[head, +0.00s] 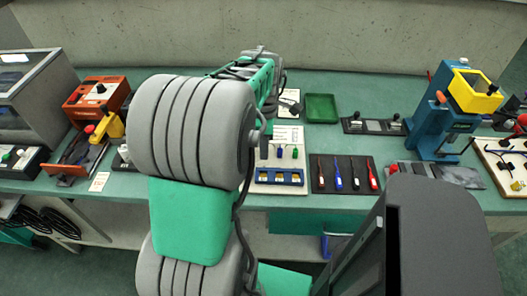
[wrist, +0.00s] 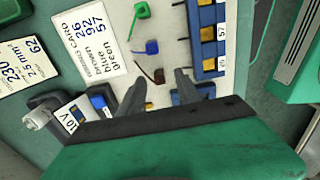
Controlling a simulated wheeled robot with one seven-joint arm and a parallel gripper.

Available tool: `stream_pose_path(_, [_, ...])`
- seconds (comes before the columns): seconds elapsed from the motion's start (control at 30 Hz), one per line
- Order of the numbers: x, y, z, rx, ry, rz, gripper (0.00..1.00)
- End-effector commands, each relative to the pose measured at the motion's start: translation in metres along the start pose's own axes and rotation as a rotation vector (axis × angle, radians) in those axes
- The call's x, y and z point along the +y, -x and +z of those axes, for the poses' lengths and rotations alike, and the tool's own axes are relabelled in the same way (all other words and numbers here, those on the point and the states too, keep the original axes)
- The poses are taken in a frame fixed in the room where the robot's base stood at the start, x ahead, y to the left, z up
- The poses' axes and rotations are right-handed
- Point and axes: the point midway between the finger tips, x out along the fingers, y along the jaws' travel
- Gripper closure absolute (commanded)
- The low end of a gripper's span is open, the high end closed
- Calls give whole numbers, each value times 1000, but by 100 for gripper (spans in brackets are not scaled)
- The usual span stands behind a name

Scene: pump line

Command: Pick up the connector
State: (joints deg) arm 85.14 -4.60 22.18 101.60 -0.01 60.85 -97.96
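In the wrist view my gripper (wrist: 159,90) is open, its two dark fingers apart over a white board (wrist: 172,20). A small brown piece (wrist: 157,75) with a curled lead lies between and just beyond the fingertips. A blue piece (wrist: 151,46) and a green piece (wrist: 139,11) lie farther up in a row. I cannot tell which of these is the connector. A blue block (wrist: 193,22) with several sockets and number labels stands right of the fingers. In the head view my arm hides the gripper; the board (head: 289,135) shows beside it.
A printed reference card (wrist: 90,40) lies left of the small pieces. A black module (wrist: 45,102) with a grey knob sits near the left finger. In the head view a dark mat of screwdrivers (head: 346,185) and a green tray (head: 321,108) stand right of the arm.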

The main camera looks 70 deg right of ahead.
Motion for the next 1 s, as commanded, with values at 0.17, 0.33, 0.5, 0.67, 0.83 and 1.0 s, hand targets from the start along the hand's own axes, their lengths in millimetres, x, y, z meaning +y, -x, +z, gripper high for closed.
stream_pose_path(0.17, [0, -20, 0, 0, -1, -1, 60])
stream_pose_path(0.33, [0, -19, 1, 0, -3, 0, 60])
stream_pose_path(0.5, [0, -19, 1, 0, -3, 0, 73])
stream_pose_path(0.67, [0, -19, 1, 0, -3, 0, 86])
stream_pose_path(0.83, [0, -19, 0, 0, -3, 0, 100])
stream_pose_path(1.0, [0, -19, 0, 0, -3, 0, 100])
